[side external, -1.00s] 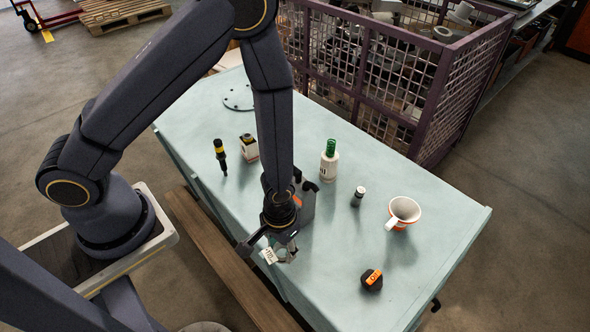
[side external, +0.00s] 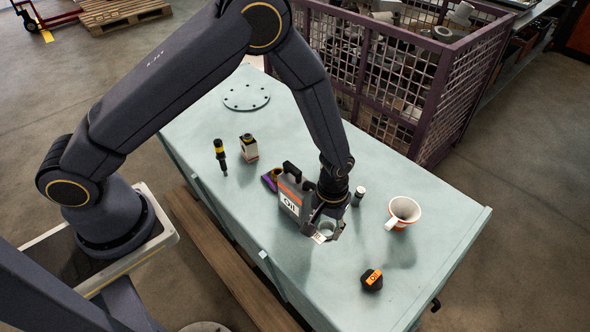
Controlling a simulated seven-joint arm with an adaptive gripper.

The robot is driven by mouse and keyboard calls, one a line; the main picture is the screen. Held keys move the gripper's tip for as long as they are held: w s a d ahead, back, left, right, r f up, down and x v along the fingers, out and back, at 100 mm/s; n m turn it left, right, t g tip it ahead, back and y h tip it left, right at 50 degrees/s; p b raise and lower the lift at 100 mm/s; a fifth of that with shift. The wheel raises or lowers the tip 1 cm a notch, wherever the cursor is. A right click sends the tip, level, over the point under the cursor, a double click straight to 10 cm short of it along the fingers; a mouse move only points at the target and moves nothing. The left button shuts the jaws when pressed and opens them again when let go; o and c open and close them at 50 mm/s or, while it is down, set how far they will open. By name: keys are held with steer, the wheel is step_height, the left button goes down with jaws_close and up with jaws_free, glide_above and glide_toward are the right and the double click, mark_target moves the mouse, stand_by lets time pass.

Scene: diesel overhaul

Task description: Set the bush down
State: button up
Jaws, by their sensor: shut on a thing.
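The bush (side external: 320,237) looks like a small pale grey ring-like piece with a white patch, partly covered by the fingers. My gripper (side external: 328,231) is shut on it, over the middle of the pale green bench, just right of and in front of the oil can (side external: 289,205). I cannot tell whether the bush touches the bench top or hangs a little above it.
A cup (side external: 403,212) and a small dark bottle (side external: 358,196) stand right of my gripper. A purple-and-brass piece (side external: 271,180) is behind the can. Bench (side external: 320,290) in front is clear.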

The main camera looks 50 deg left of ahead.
steer(key=w+d+f, duration=0.1)
steer(key=w+f, duration=0.2)
steer(key=w+d+f, duration=0.1)
steer(key=w+f, duration=0.1)
steer(key=w, duration=0.2)
steer(key=w+d+f, duration=0.1)
steer(key=w+f, duration=0.2)
steer(key=shift+w+d+f, duration=0.3)
steer(key=shift+d+f, duration=0.05)
steer(key=shift+d, duration=0.05)
steer(key=shift+w+d+f, duration=0.1)
steer(key=shift+w+f, duration=0.1)
steer(key=shift+f, duration=1.45)
steer(key=o, duration=1.1)
steer(key=shift+f, duration=0.15)
steer(key=shift+o, duration=0.2)
